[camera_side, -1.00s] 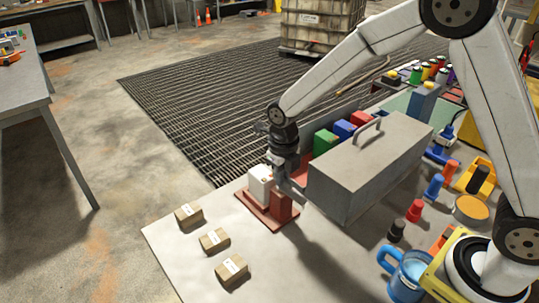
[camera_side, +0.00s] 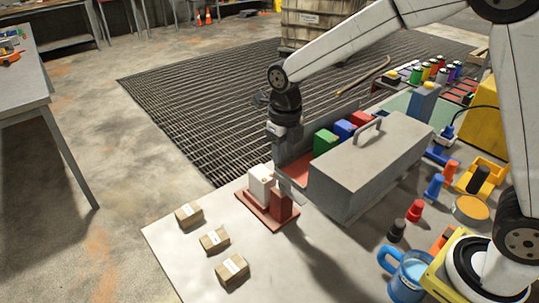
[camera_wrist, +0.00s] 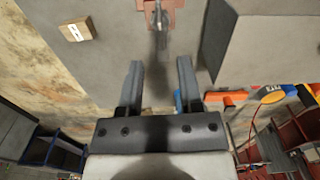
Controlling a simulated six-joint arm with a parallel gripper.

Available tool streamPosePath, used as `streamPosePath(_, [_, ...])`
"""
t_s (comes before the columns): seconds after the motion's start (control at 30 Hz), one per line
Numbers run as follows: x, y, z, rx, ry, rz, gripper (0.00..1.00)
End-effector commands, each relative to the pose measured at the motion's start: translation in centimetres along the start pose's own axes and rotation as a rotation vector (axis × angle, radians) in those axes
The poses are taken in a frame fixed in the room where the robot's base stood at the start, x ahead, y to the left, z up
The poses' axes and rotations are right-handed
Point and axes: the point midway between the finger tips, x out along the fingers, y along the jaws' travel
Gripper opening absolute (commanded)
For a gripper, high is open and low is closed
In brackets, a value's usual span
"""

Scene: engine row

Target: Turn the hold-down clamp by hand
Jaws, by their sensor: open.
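The hold-down clamp stands near the table's front corner in the side view. It has a dark red base (camera_side: 262,215), a white block (camera_side: 260,183), a red block (camera_side: 281,206) and a grey bar (camera_side: 291,191) reaching toward the grey box. In the wrist view the red base (camera_wrist: 174,4) and a grey part of the clamp (camera_wrist: 158,18) show at the top edge. My gripper (camera_wrist: 160,65) is open, with nothing between its fingers. It is above the clamp and apart from it. In the side view its fingers are hard to make out.
A large grey lidded box (camera_side: 365,170) with a handle stands close to the right of the clamp. Red, blue and green blocks (camera_side: 326,142) are behind it. Small cartons (camera_side: 215,240) lie at the front left. A blue mug (camera_side: 408,275) and bottles stand at the right.

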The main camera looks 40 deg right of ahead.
Motion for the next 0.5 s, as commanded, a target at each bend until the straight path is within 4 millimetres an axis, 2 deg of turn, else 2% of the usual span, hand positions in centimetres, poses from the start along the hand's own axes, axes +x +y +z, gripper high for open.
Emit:
streamPosePath(0.23, [-0.15,0.00,0.01,0.000,-0.001,0.000,0.46])
streamPosePath(0.27, [-0.15,0.00,0.02,0.000,-0.001,0.000,0.42])
streamPosePath(0.3, [-0.14,0.00,0.01,0.001,-0.001,0.000,0.30])
streamPosePath(0.4, [-0.13,0.01,-0.04,0.012,0.000,0.003,0.00])
streamPosePath(0.5, [-0.10,0.09,-0.21,0.054,0.002,0.013,0.00])
